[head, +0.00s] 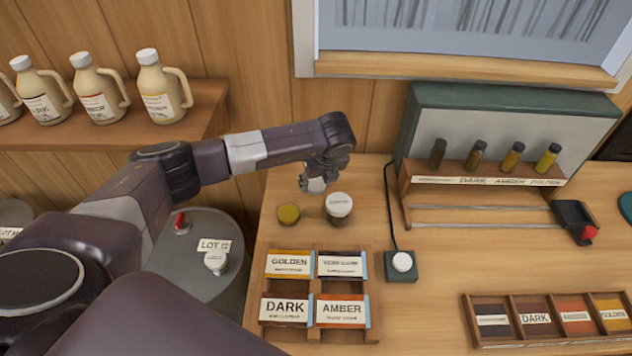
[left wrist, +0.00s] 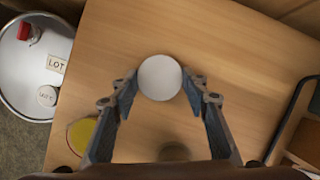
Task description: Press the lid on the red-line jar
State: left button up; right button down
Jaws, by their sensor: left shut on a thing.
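My left gripper (head: 316,180) is shut on a white round lid (left wrist: 160,78), which sits between its fingertips in the left wrist view. My right gripper is not in view.
A wooden tray with labelled compartments (head: 313,296) lies in front of the jars. A small box with a white button (head: 402,262) and cable stands to the right. A sample rack (head: 485,168) stands at the back right. A grey drum (head: 190,270) is left of the table.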

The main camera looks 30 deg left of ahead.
aim_at(317, 184)
pick_arm(q)
notch_tip(317, 184, up, 20)
jog(key=b, duration=0.6)
jog(key=s+d+f+n+g+h, duration=0.1)
jog(key=s+d+f+n+g, duration=0.1)
jog(key=s+n, duration=0.6)
jog(key=s+d+f+n+g+h, duration=0.1)
jog(key=s+d+f+n+g, duration=0.2)
jog(key=s+n, duration=0.4)
jog(key=s+d+f+n+g+h, duration=0.1)
jog(key=s+d+f+n, duration=0.3)
jog(key=s+n, duration=0.4)
jog(key=shift+s+d+n+g, duration=0.3)
jog(key=shift+d+n+g, duration=0.45)
jog(key=shift+n, duration=0.95)
